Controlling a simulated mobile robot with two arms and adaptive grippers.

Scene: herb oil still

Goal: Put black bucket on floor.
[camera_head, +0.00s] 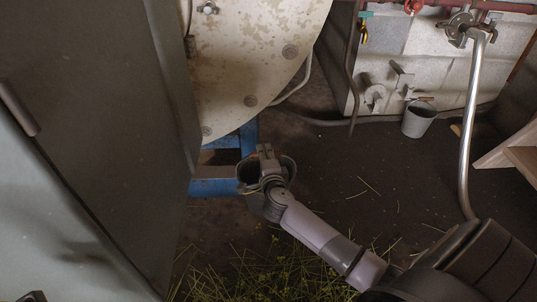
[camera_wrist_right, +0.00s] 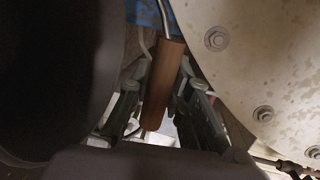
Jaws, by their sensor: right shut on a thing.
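The black bucket (camera_head: 247,174) is near the middle of the head view, in front of the blue stand and partly hidden by my right gripper (camera_head: 268,157). In the right wrist view the bucket (camera_wrist_right: 45,75) is a large dark shape at the left. My right gripper (camera_wrist_right: 160,100) is shut on the bucket's brown wooden handle grip (camera_wrist_right: 162,85), which lies between its two fingers. I cannot tell whether the bucket's base touches the floor (camera_head: 330,170). My left gripper does not show.
A large pale, stained drum (camera_head: 250,50) on a blue stand (camera_head: 215,186) is behind the bucket. Green herb cuttings (camera_head: 270,275) litter the floor below. A grey bucket (camera_head: 418,119) stands at the back right. A dark cabinet door (camera_head: 95,120) fills the left. Dark floor right of the bucket is mostly clear.

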